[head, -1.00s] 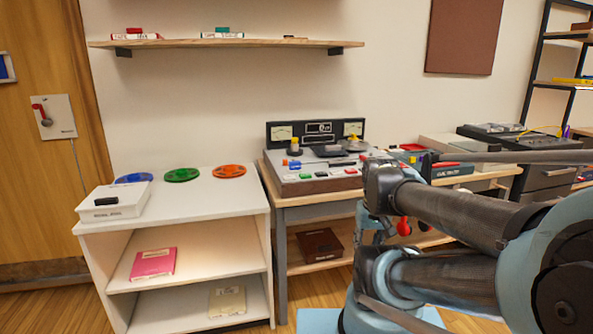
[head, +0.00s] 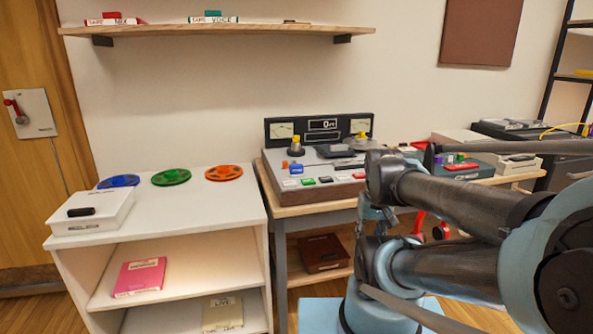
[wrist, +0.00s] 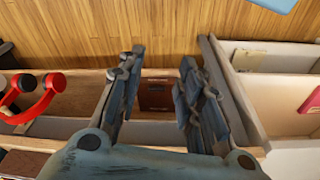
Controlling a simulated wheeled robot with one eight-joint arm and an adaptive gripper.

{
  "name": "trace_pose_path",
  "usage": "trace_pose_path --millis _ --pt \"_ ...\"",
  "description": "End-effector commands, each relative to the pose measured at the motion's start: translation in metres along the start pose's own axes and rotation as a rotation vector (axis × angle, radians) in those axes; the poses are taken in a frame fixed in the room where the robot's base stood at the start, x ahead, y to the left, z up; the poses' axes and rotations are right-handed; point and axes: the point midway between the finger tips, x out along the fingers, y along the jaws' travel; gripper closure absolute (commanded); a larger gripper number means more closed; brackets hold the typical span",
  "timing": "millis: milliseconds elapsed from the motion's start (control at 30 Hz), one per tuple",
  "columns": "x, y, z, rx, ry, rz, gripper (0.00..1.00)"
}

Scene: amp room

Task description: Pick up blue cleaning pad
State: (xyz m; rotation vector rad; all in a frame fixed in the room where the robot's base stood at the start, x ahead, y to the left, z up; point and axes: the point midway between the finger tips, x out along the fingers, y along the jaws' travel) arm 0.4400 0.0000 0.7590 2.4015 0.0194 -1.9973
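A small blue block (head: 296,169), which looks like the blue cleaning pad, sits on the left part of the grey tape machine (head: 318,185) in the head view. It lies beside a small orange piece. I do not see it in the wrist view. My gripper (wrist: 160,68) is open and empty in the wrist view, pointing down past the bench. A brown box (wrist: 156,94) shows between its fingers, farther down on the lower shelf.
A white shelf unit (head: 150,215) with blue, green and orange reels stands left of the bench. A white box (head: 92,212) sits on it. A red headset (wrist: 42,98) shows at left in the wrist view. More equipment (head: 462,167) stands right.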

Motion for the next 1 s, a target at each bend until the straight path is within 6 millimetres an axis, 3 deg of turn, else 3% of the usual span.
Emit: trace_pose_path --millis 267,333,467,667,1000 --pt "0.0 0.0 0.0 0.0 0.0 0.0 0.67" --pt "0.0 0.0 0.0 -0.001 0.0 0.0 0.55" --pt "-0.014 -0.002 0.001 -0.04 0.008 -0.002 0.55" --pt "-0.053 -0.013 -0.041 -0.24 -0.013 -0.012 0.55" --pt "-0.125 -0.049 -0.14 -0.713 -0.054 -0.045 0.55"
